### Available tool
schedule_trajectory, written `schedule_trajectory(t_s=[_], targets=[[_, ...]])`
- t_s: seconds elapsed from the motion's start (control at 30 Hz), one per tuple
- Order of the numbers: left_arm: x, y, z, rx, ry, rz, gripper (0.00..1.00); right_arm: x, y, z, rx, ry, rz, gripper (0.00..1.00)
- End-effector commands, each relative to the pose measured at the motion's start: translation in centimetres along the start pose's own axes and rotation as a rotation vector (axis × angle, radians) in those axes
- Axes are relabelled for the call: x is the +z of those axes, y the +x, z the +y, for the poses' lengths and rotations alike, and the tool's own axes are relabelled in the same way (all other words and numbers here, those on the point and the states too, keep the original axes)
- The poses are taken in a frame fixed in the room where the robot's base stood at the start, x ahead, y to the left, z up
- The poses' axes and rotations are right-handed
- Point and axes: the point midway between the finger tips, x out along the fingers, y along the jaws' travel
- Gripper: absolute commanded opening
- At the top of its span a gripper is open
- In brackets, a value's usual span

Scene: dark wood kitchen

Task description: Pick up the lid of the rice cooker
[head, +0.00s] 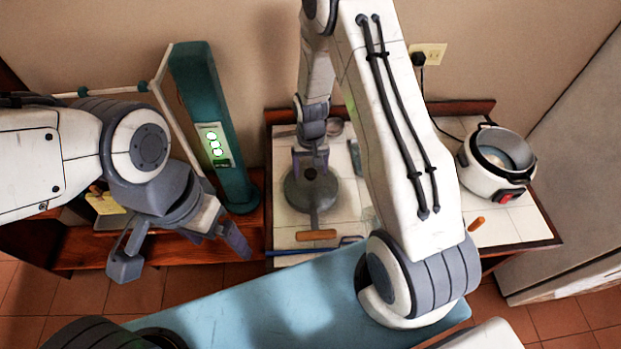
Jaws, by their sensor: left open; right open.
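The rice cooker (490,165) stands on the right of the white-tiled counter, white with a dark rim and a red switch. Its top is open and the inner pot shows. My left gripper (181,254) is open and empty at the left, in front of the wooden shelf.
A utensil with an orange wooden handle (316,235) lies in front of the disc. A blue rod (300,251) lies along the counter's front edge. A tall teal device (212,125) with green lights stands at the left. My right forearm hides the counter's middle. A power cord runs to the wall outlet (430,54).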

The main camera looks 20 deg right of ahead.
Motion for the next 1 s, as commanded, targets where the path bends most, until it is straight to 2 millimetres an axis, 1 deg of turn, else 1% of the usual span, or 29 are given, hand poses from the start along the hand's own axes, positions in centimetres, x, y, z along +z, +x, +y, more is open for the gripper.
schedule_trajectory(t_s=[0.27,0.37,0.4,0.43,0.47,0.5,1.0], targets=[[0.01,-0.05,0.00,0.000,0.000,0.000,0.91,0.00,0.32,-0.01,0.000,0.000,0.000,0.80],[0.01,-0.05,0.00,0.000,0.000,0.000,0.91,0.00,0.30,-0.01,0.000,0.000,0.000,0.46],[0.01,-0.05,0.00,0.000,0.000,0.000,0.91,0.00,0.30,-0.01,0.000,0.000,0.000,0.31],[0.01,-0.05,0.00,0.000,0.000,0.000,0.91,0.00,0.30,-0.01,0.000,0.000,0.000,0.19],[0.01,-0.05,0.00,0.000,0.000,0.000,0.91,0.00,0.29,-0.01,0.000,0.000,0.000,0.08],[0.01,-0.06,0.00,0.000,0.000,0.000,0.91,0.00,0.29,-0.01,0.000,0.000,0.000,0.00],[0.00,-0.06,0.00,0.000,0.000,0.000,0.91,0.00,0.26,-0.01,0.000,0.000,0.000,0.00]])
